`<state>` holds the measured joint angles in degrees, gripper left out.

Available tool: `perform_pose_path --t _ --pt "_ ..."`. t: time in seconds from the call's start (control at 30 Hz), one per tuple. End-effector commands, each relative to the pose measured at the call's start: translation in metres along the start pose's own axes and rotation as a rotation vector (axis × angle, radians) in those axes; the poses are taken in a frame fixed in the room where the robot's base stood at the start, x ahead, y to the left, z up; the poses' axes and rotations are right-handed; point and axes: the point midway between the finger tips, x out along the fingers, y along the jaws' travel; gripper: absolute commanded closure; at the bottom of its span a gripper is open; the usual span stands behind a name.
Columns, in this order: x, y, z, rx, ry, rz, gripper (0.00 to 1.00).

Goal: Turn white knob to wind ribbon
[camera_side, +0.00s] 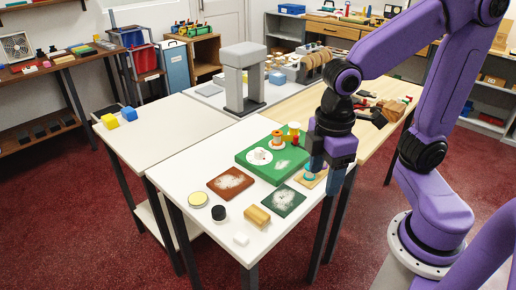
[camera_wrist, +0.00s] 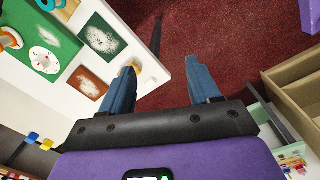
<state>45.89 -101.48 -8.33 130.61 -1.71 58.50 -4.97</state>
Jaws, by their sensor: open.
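A green board (camera_side: 247,165) lies on the white table. On it is a round white disc (camera_side: 259,156), which looks like the white knob; its details are too small to tell. It also shows in the wrist view (camera_wrist: 43,60), left of my fingers. An orange spool (camera_side: 277,139) stands behind the disc on the board; I cannot make out any ribbon. My gripper (camera_side: 322,178) is open and empty, with blue fingers pointing down near the table's right edge. In the wrist view the gripper (camera_wrist: 160,66) is apart from the board, with floor between its fingertips.
A grey stand (camera_side: 243,80) rises behind. The left table is mostly clear.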

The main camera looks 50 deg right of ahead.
Motion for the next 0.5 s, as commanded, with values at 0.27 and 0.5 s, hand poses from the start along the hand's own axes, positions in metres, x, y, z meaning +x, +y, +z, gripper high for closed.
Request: perform_pose_path --t 0.27,0.5 --pt "-0.019 0.086 -0.079 0.053 -0.092 0.024 0.38" --pt "-0.021 0.172 -0.119 0.106 -0.177 0.023 0.38"
